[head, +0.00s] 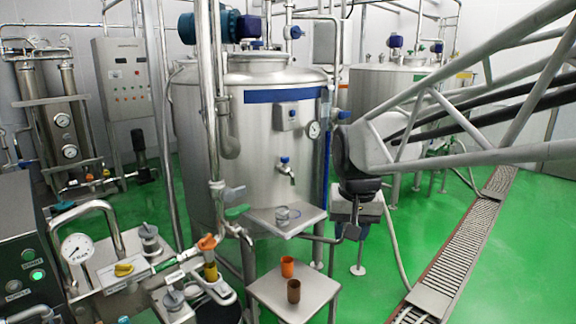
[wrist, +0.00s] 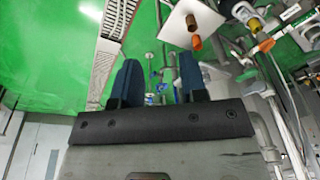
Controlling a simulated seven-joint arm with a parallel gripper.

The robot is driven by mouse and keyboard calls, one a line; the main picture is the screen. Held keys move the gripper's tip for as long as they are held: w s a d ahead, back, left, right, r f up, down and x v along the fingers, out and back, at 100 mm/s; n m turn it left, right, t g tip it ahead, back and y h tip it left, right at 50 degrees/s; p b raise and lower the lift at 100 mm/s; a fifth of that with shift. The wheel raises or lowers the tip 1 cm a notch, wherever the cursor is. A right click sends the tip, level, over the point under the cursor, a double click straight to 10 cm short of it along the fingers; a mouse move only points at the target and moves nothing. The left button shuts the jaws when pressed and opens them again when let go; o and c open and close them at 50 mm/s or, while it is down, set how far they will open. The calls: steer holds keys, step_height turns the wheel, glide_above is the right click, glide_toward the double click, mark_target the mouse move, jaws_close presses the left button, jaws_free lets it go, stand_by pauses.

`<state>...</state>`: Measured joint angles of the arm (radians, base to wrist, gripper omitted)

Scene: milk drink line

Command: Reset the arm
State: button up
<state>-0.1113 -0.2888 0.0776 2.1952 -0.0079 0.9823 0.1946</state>
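My arm reaches in from the right in the head view. My gripper (head: 354,212) hangs below its wrist, in front of the steel tank (head: 255,140) and to the right of the small shelf (head: 300,218). In the wrist view the two blue fingers of my gripper (wrist: 157,68) stand apart with a clear gap and nothing between them. An orange cup (head: 287,266) and a brown cup (head: 293,291) stand on a low white table (head: 322,291), apart from my gripper. The cups also show near the top of the wrist view.
Pipes, valves and a gauge (head: 77,248) crowd the lower left. A second tank (head: 385,100) stands behind my arm. Green floor (head: 430,225) and a drain grate (head: 455,255) are clear at right.

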steer(key=s+d+f, duration=0.3)
steer(key=s, duration=0.7)
steer(key=s+d+f, duration=0.3)
steer(key=s+f, duration=0.1)
steer(key=s, duration=0.6)
steer(key=shift+s+n+t, duration=0.25)
steer(key=shift+n+t, duration=0.05)
steer(key=shift+n, duration=0.1)
stand_by(5.6)
